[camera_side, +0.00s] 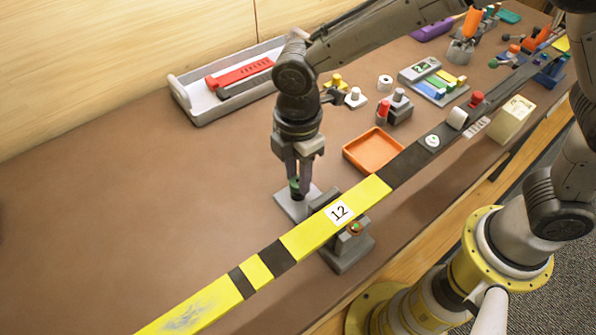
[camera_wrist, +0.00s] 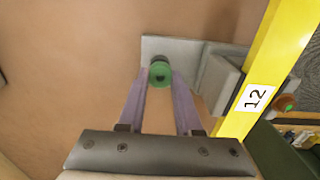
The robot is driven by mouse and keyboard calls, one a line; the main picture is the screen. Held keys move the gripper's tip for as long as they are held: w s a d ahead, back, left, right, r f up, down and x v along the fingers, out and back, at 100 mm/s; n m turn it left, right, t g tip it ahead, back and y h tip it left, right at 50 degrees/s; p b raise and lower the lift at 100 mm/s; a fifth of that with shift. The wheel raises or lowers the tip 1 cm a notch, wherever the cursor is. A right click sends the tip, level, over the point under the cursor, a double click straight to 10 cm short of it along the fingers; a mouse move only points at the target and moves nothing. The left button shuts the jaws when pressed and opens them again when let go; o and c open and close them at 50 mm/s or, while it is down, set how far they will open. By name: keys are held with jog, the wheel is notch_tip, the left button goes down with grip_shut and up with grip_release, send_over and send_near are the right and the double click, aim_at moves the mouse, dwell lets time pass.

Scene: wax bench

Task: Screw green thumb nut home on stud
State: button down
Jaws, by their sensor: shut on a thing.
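The green thumb nut (camera_wrist: 160,74) sits between the two fingertips of my gripper (camera_wrist: 160,82) in the wrist view, with a dark hole in its middle. My gripper is shut on it. In the side view my gripper (camera_side: 300,190) points down over a grey base plate (camera_side: 287,210), and only a sliver of the green nut (camera_side: 293,183) shows by the fingers. The plate also shows in the wrist view (camera_wrist: 150,47), under the nut. The stud is hidden by the nut and fingers, so I cannot tell how far down the nut is.
A yellow and black bar (camera_side: 315,232) marked 12 runs close beside the plate. A grey block (camera_side: 347,252) with an orange and green piece stands beyond it. An orange tray (camera_side: 345,155) lies to the right and a white tray (camera_side: 190,105) behind. The left bench is clear.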

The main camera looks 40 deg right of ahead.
jog(key=shift+f, duration=0.35)
jog(key=c, duration=0.5)
grip_release()
jog(key=shift+c, duration=1.4)
jog(key=n, duration=0.6)
jog(key=n, duration=0.6)
